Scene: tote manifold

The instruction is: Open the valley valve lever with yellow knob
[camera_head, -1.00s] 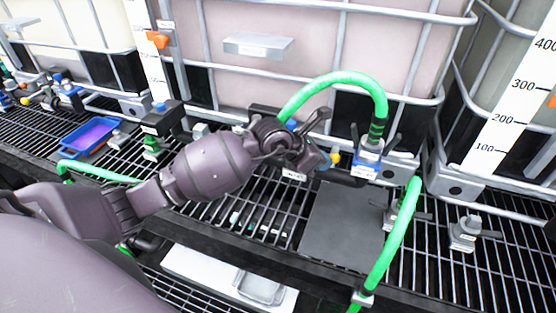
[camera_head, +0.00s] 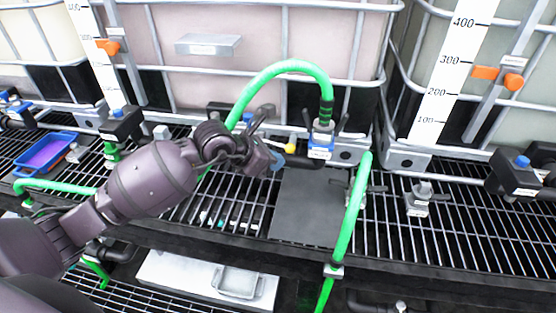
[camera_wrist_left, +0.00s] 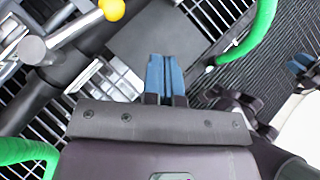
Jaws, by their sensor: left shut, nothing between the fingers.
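The yellow knob (camera_head: 291,148) shows just past my left gripper, in front of the middle tote. In the left wrist view the yellow knob (camera_wrist_left: 112,9) is at the top, on the end of a metal lever (camera_wrist_left: 70,32) that runs down left to a round metal pivot. My left gripper (camera_head: 278,161) is close to the knob, apart from it. Its blue fingers (camera_wrist_left: 165,75) are together and empty, pointing up the wrist picture, right of and below the knob. The valve body is partly hidden behind my gripper in the head view.
Metal grating surrounds these. A blue tray (camera_head: 46,152) is at left. Totes stand behind.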

